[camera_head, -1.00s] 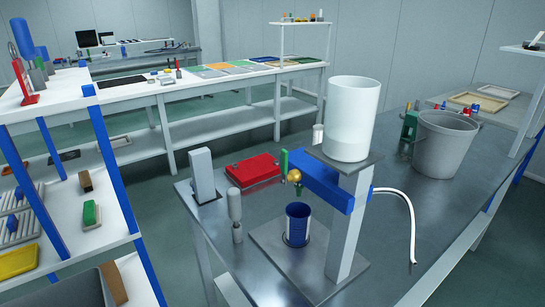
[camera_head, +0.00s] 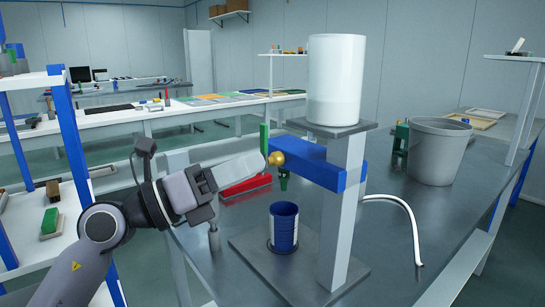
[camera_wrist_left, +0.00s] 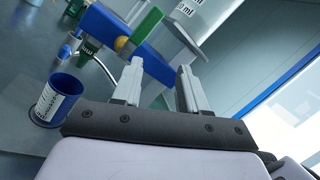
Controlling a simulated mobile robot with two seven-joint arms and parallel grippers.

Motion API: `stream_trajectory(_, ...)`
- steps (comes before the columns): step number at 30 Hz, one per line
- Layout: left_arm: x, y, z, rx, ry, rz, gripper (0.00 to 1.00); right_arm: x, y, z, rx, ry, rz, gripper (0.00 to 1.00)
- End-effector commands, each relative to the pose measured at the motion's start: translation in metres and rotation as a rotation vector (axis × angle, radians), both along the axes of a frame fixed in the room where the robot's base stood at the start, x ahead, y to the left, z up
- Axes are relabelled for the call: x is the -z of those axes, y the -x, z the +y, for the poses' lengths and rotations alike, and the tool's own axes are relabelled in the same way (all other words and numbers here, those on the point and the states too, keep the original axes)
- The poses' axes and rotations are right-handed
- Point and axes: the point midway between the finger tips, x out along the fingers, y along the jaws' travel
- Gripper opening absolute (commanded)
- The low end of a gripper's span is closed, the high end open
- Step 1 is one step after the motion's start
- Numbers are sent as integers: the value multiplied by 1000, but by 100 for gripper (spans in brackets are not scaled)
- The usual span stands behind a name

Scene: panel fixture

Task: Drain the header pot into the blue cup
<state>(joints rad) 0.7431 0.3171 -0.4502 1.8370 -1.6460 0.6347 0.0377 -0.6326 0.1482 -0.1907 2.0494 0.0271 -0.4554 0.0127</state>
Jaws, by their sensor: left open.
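The white header pot (camera_head: 336,80) stands upright on the stand's top plate. On the stand's blue arm (camera_head: 312,160) are a brass ball valve (camera_head: 276,158), a green upright lever (camera_head: 264,138) and a green spout (camera_head: 283,177). The blue cup (camera_head: 284,232) stands upright below the spout; its contents cannot be made out. My left gripper (camera_head: 255,165) is open beside the lever and valve. In the left wrist view, the lever (camera_wrist_left: 146,28) lies ahead of the open fingers, and the cup (camera_wrist_left: 57,99) is to their left. My right gripper is out of view.
A grey bucket (camera_head: 438,152) stands on the bench at right. A white hose (camera_head: 408,213) curves down onto the bench. A red case (camera_head: 245,187) lies behind my gripper. The stand's upright post (camera_head: 343,215) is right of the cup.

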Motion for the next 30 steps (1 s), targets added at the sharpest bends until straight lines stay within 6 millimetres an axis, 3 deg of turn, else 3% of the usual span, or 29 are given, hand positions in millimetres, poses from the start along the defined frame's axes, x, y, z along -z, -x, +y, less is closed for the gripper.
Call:
stream_trajectory(1,0,-3,-2,-27,-83,-77,43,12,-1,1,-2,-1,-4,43)
stream_trajectory(6,-16,-15,1,-138,-318,-265,43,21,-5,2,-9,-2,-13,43)
stream_trajectory(12,-31,-25,9,-238,-465,-374,43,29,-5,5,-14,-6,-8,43)
stream_trajectory(17,-35,-31,4,-256,-486,-388,43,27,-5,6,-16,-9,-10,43)
stream_trajectory(30,-35,-64,-42,-253,-481,-386,43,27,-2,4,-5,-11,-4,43)
